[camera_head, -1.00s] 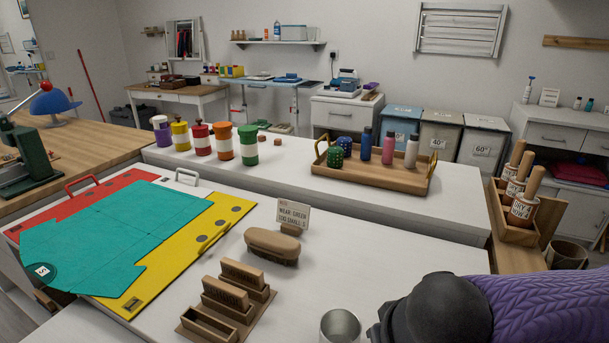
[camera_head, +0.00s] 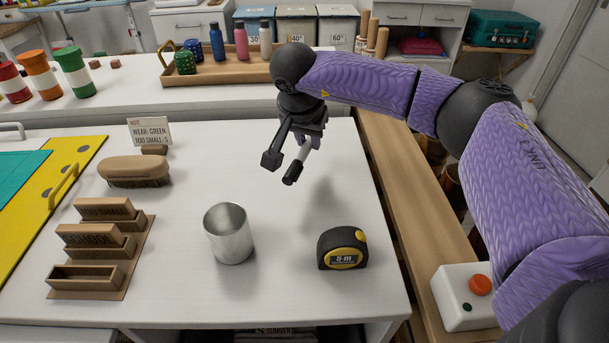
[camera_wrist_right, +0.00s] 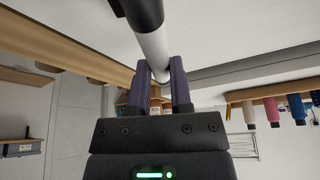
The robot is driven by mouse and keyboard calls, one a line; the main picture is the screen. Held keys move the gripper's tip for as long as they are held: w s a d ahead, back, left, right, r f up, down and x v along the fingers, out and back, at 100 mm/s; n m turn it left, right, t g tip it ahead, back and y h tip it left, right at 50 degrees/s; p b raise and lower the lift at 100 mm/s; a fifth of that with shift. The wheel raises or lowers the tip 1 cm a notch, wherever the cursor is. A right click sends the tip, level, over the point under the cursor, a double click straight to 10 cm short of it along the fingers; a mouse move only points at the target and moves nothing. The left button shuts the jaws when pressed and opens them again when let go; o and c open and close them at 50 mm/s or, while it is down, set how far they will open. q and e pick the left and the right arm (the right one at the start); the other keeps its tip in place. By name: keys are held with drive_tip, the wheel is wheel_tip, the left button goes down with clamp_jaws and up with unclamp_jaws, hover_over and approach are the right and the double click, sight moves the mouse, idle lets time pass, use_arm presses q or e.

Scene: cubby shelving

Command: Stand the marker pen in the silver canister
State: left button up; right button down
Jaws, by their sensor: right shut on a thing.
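The silver canister (camera_head: 230,236) stands upright on the white table in the head view, with its open mouth up. My right gripper (camera_head: 288,158) is above the table, behind and to the right of the canister. It is shut on the marker pen (camera_head: 297,164), a white barrel with a black end, held tilted with the black end low and clear of the table. In the right wrist view the pen (camera_wrist_right: 154,45) sits between the two fingers (camera_wrist_right: 161,86). My left gripper is not in view.
A black tape measure (camera_head: 343,249) stands right of the canister. Wooden stamp holders (camera_head: 130,248) and a brush (camera_head: 135,171) are to the left, with a small sign (camera_head: 150,132) behind. A wooden tray (camera_head: 205,74) with bottles stands farther back. The table between brush and gripper is clear.

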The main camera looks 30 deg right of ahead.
sight(310, 171)
wheel_tip(310, 171, down, 6)
drive_tip(key=shift+f+b, duration=0.1)
drive_tip(key=shift+b, duration=0.9)
drive_tip(key=c, duration=0.5)
unclamp_jaws()
drive_tip(key=shift+c, duration=0.2)
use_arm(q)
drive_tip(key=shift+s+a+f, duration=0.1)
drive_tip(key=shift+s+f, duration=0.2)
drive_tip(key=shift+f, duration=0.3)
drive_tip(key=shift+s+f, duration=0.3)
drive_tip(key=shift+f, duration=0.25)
use_arm(e)
drive_tip(key=p+v, duration=0.5)
drive_tip(key=v, duration=0.6)
drive_tip(key=shift+a+r, duration=0.1)
drive_tip(key=shift+r, duration=0.25)
drive_tip(key=shift+s+a+r, duration=0.1)
drive_tip(key=shift+a+r, duration=0.05)
drive_tip(key=shift+r, duration=0.2)
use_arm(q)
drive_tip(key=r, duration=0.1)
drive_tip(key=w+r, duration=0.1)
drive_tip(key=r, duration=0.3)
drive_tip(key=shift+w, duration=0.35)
